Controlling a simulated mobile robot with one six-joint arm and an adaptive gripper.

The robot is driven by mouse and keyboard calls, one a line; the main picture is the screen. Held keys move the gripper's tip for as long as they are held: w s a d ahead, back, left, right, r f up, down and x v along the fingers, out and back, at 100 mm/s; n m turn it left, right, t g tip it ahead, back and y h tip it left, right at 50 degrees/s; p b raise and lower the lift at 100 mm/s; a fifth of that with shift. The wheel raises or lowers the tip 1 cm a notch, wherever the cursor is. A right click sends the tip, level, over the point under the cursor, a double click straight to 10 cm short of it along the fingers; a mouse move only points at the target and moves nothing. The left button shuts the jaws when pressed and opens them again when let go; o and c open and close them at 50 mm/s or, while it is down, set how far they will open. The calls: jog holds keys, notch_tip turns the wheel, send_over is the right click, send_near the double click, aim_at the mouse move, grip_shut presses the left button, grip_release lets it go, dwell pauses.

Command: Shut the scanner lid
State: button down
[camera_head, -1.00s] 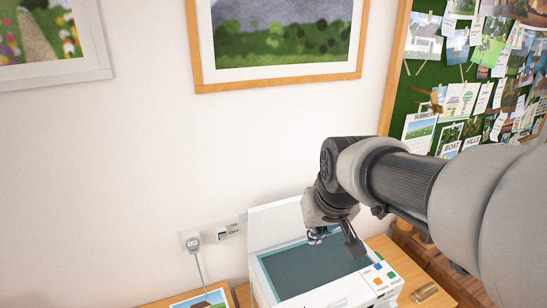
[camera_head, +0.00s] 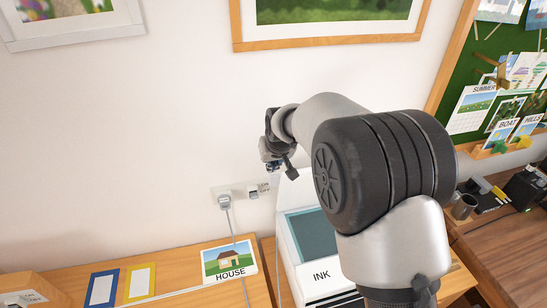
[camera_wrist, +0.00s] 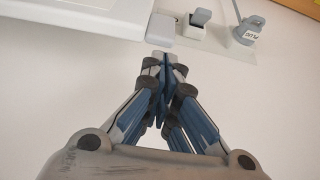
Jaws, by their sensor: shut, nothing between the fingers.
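The scanner (camera_head: 322,277) is a white box marked INK on a wooden surface, with dark teal glass (camera_head: 308,236) exposed. Its white lid (camera_head: 290,190) stands raised at the back near the wall, and my arm hides much of it. My gripper (camera_head: 272,165) is by the wall, at the lid's upper left. In the wrist view, my gripper (camera_wrist: 163,60) has its fingertips together with nothing between them. A white panel, apparently the lid (camera_wrist: 75,15), fills the upper left there, close to the fingertips; I cannot tell whether they touch.
A wall socket with a plug (camera_head: 225,200) and cable sits left of the lid. A HOUSE picture card (camera_head: 229,262) and blue and yellow frames lie on the desk at left. A mug (camera_head: 464,206) and other items stand at right. The wall left of my gripper is clear.

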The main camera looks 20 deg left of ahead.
jog(key=shift+x, duration=1.15)
jog(key=shift+f+b, duration=0.1)
jog(key=shift+b, duration=0.2)
